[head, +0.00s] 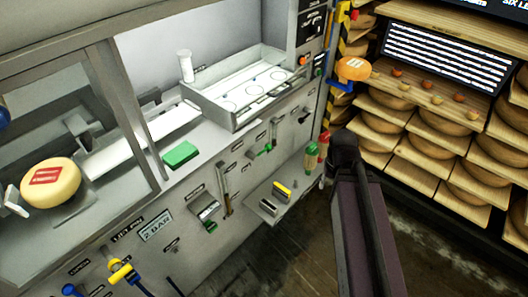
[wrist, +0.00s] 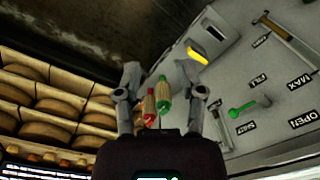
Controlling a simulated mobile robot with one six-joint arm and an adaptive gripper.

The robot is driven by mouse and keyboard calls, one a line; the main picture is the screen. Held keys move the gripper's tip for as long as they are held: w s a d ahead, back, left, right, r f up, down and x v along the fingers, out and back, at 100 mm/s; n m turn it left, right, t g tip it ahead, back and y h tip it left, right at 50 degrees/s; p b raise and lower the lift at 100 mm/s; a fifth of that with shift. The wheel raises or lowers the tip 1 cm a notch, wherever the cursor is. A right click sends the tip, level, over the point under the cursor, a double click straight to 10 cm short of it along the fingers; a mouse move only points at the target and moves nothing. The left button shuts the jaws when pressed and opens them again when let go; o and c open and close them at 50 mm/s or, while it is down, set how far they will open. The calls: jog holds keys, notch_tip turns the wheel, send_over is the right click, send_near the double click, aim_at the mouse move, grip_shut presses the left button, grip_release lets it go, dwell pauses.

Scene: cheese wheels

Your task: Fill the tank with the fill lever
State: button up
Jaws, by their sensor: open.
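A longer handle in a slot (wrist: 285,38) is near the MAX label. My gripper (wrist: 160,72) is open, left of the panel levers and apart from them. A red-ended (wrist: 150,106) and a green-ended (wrist: 164,96) item show between its fingers, seemingly beyond them and not gripped. In the head view my arm hides most of the gripper.
A small shelf with a yellow block (head: 282,188) juts from the panel. A white tray (head: 240,88) and a green block (head: 180,155) are on the counter. Shelves of cheese wheels (head: 440,122) stand at right. Dark floor (head: 290,265) is clear below the panel.

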jog(key=w+a+f+y+b, duration=0.3)
jog(key=w+a+f+b, duration=0.1)
jog(key=w+f+b, duration=0.15)
jog(key=m+t+y+b, duration=0.35)
jog(key=y+b, duration=0.75)
jog(key=b, duration=0.8)
send_near(263, 151)
jog(key=s+d+f, duration=0.2)
jog(key=d, duration=0.2)
jog(key=shift+w+r+t+y+b, duration=0.35)
jog(key=shift+w+r+y+b, duration=0.2)
jog(key=shift+w, duration=0.2)
jog(key=shift+a+f, duration=0.1)
jog(key=shift+a, duration=0.05)
jog(key=b+x, duration=0.2)
jog(key=x, duration=1.1)
jog(key=shift+a, duration=0.3)
grip_shut()
